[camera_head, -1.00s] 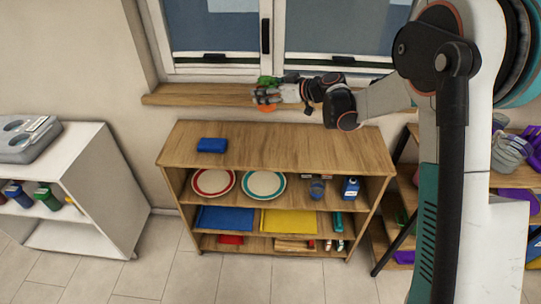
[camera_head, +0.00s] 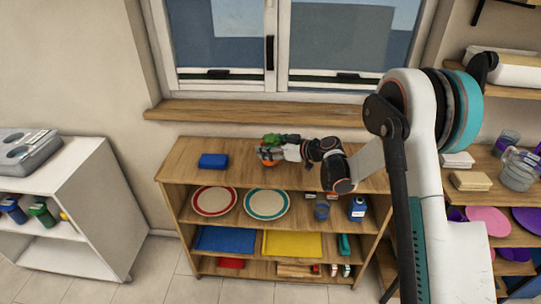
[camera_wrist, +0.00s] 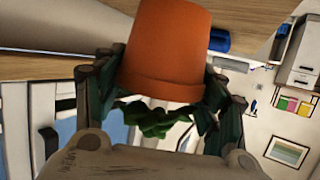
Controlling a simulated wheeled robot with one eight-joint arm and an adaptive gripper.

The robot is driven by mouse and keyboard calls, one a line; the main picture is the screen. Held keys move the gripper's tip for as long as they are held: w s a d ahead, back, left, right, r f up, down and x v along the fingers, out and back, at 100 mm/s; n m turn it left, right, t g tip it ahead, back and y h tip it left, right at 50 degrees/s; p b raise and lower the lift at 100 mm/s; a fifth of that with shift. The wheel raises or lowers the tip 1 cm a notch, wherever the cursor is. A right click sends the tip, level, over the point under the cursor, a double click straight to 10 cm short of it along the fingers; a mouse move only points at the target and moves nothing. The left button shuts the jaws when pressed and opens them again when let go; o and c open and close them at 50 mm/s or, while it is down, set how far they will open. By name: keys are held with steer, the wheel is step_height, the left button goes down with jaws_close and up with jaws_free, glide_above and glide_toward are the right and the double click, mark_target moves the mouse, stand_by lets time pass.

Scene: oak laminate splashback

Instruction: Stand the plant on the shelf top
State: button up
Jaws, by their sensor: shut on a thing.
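The plant has green leaves (camera_head: 281,138) and an orange pot (camera_head: 266,158). My gripper (camera_head: 270,149) is shut on the plant, over the wooden shelf top (camera_head: 320,170). In the wrist view, the orange pot (camera_wrist: 168,45) sits between the two dark fingers of my gripper (camera_wrist: 168,85), with leaves below it in the picture. In the head view, the pot's base is close to the shelf top. I cannot tell whether it touches.
The window sill (camera_head: 200,111) runs behind. A white cabinet (camera_head: 90,190) is at left. The shelf top's front left is clear.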

steer(key=shift+f+b, duration=0.35)
steer(key=shift+f, duration=1.05)
steer(key=shift+f, duration=0.1)
steer(key=o, duration=1.3)
